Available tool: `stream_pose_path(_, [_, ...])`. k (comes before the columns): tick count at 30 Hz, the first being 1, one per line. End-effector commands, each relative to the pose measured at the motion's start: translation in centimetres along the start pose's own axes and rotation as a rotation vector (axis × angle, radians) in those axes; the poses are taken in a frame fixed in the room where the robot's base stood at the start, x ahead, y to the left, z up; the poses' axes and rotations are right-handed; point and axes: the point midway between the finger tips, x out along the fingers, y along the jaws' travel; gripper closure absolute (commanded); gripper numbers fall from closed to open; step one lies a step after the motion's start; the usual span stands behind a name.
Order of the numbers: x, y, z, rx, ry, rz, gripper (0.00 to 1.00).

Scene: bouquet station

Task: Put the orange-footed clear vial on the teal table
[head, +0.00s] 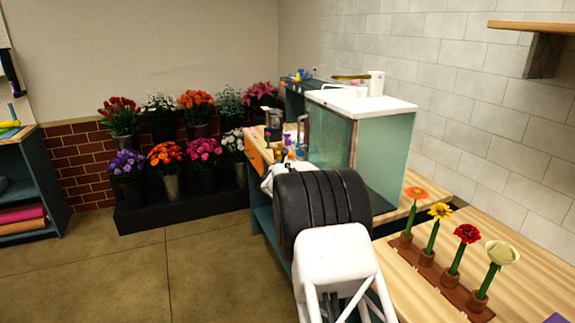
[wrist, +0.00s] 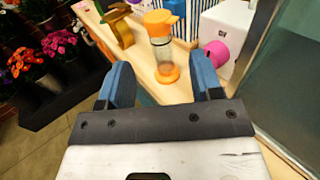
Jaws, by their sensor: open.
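The orange-footed clear vial (wrist: 161,53) stands upright on a pale wooden counter in the wrist view, with an orange top and a round orange foot. My gripper (wrist: 161,72) is open and empty, its two blue fingers apart. In the wrist view the vial shows between and beyond the fingertips; I see no contact. In the head view my arm blocks the gripper, and I cannot pick out the vial. I cannot identify the teal table for certain; a dark teal unit (head: 294,98) stands at the back of the head view.
A white box with a pink round part (wrist: 214,53) stands right of the vial, and a golden-brown object (wrist: 119,29) to its left. A glass-sided case (head: 384,150) is close on the right. Potted flowers (head: 170,155) stand at left.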

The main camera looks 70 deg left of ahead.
Motion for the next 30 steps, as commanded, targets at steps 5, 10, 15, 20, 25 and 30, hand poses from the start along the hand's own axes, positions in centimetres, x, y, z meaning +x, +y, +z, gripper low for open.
stream_pose_path(5, [-1.3,0.0,0.1,0.000,0.000,0.000,0.41])
stream_pose_path(10, [-2.0,0.0,0.0,0.000,0.000,0.001,0.41])
stream_pose_path(15, [-2.2,0.0,0.0,0.000,0.000,0.001,0.41])
stream_pose_path(20, [-2.2,0.0,0.0,0.000,0.000,0.000,0.41])
stream_pose_path(25, [-2.2,0.0,0.0,0.000,0.000,0.000,0.41])
stream_pose_path(30, [-2.2,0.0,0.0,0.000,0.000,0.000,0.38])
